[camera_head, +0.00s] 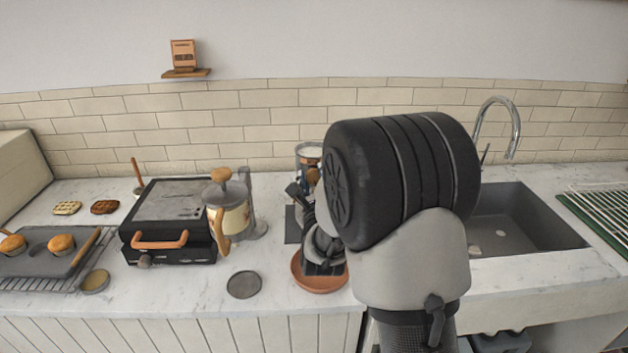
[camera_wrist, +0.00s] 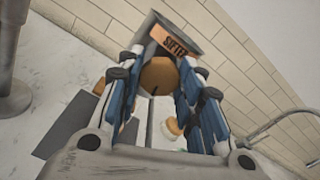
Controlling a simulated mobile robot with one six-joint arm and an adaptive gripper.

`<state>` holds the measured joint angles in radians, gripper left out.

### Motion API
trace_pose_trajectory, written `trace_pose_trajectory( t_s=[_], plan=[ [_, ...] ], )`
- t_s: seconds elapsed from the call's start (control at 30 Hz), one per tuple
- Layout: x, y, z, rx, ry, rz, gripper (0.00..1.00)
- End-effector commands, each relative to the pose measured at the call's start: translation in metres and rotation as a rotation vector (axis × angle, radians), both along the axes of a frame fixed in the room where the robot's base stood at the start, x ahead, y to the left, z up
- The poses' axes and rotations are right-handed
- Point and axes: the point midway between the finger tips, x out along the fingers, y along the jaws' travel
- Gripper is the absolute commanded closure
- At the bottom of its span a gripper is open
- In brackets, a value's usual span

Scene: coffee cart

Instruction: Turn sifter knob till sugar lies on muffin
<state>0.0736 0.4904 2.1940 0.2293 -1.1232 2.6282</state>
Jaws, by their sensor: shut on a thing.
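The sifter (camera_head: 309,150) stands at the back of the counter, with white stuff visible at its top and its lower part largely hidden behind my arm. In the wrist view its grey housing with an orange label (camera_wrist: 170,40) is above my fingers. My gripper (camera_wrist: 155,84) is shut on the round wooden knob (camera_wrist: 158,74), with a blue-lined finger on each side. A small brown-topped, pale-sided thing (camera_wrist: 173,126) lies beyond the fingers; I cannot tell if it is the muffin or if sugar is on it. In the head view the gripper (camera_head: 306,190) is partly hidden.
A terracotta dish (camera_head: 320,286) is by my wrist at the counter front. A black grill press (camera_head: 168,215), a kettle-like jug (camera_head: 230,210), and a grey disc (camera_head: 243,284) are left. Muffins (camera_head: 61,244) sit on a tray (camera_head: 40,262) at far left. A sink (camera_head: 525,220) is right.

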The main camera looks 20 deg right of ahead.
Motion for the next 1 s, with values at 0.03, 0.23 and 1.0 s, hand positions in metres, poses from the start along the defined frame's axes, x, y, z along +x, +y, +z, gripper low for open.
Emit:
trace_pose_trajectory(
  t_s=[0.03, 0.23, 1.0],
  plan=[
    [0.0006, 0.0000, 0.0020, 0.005, -0.006, 0.000, 0.90],
    [0.0006, -0.0001, 0.0022, 0.014, -0.010, 0.000, 0.90],
    [0.0001, 0.0000, 0.0004, 0.013, -0.005, -0.001, 0.46]
  ],
)
